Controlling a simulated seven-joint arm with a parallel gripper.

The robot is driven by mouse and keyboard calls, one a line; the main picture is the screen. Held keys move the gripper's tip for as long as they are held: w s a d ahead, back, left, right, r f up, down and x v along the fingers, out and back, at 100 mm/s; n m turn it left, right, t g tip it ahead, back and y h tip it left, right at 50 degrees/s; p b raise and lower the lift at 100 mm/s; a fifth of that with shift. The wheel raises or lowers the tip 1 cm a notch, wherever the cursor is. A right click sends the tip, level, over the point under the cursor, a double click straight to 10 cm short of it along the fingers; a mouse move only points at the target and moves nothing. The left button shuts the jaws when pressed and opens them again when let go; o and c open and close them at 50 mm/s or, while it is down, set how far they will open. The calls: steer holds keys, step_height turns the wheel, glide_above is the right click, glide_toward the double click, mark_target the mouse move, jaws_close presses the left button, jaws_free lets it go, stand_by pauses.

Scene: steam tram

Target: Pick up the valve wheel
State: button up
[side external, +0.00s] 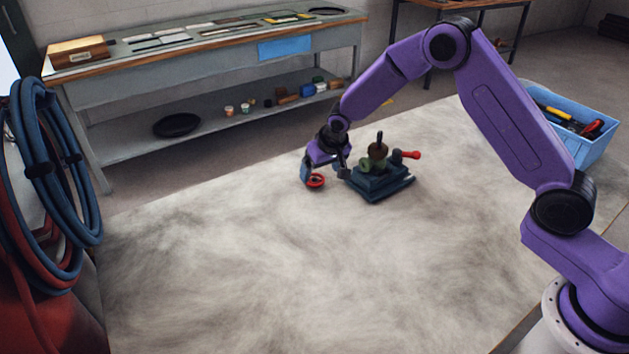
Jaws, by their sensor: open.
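The valve wheel (316,181) is a small red ring on the pale grey tabletop (250,270), near its far edge. My gripper (322,174) is open and low over the table at the wheel, with one finger to its left and the other to its right. I cannot tell whether either finger touches the wheel. A dark block-shaped fixture (378,182) stands just right of my gripper. It carries a green and brown fitting with an upright dark handle and a red-tipped lever (408,154).
A blue tool bin (590,148) stands at the right edge. Blue hoses (50,170) hang at the left. A grey workbench (220,75) with parts stands behind. The front and left of the tabletop are clear.

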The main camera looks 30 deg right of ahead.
mark_target(316, 187)
steer(key=shift+w+x, duration=0.15)
steer(key=shift+x, duration=1.3)
steer(key=shift+w+x, duration=0.1)
steer(key=shift+x, duration=1.35)
steer(key=shift+d+r, duration=0.1)
steer(key=c, duration=1.1)
